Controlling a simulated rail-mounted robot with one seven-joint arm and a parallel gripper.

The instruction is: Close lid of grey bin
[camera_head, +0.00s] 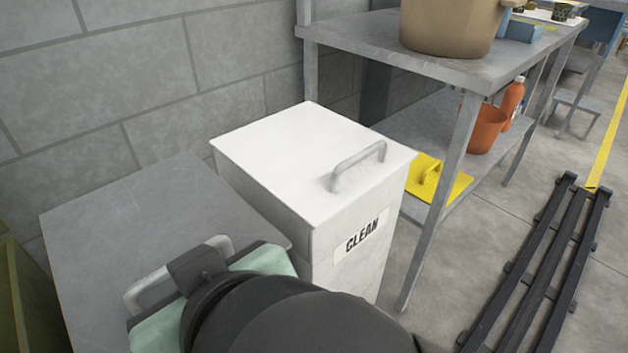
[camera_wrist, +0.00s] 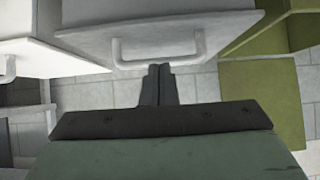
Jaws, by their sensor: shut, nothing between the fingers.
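The grey bin's lid (camera_head: 130,230) is at the left in the head view. It looks down and roughly level on the bin; I cannot tell if it is fully seated. Its pale bar handle (camera_head: 145,287) is partly hidden behind my gripper (camera_head: 197,264). In the wrist view the grey lid (camera_wrist: 225,28) is at top centre, with its handle (camera_wrist: 158,64) just beyond the fingertips. My gripper (camera_wrist: 158,72) is shut and empty, its fingers close to the handle; I cannot tell if they touch. The bin's front is mostly hidden by my arm.
A white bin (camera_head: 300,160) marked CLEAN, its lid down, stands right beside the grey one. A green bin (camera_head: 22,300) is on the other side. A metal shelf table (camera_head: 400,45) stands beyond. A black rack (camera_head: 535,265) lies on the floor at right.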

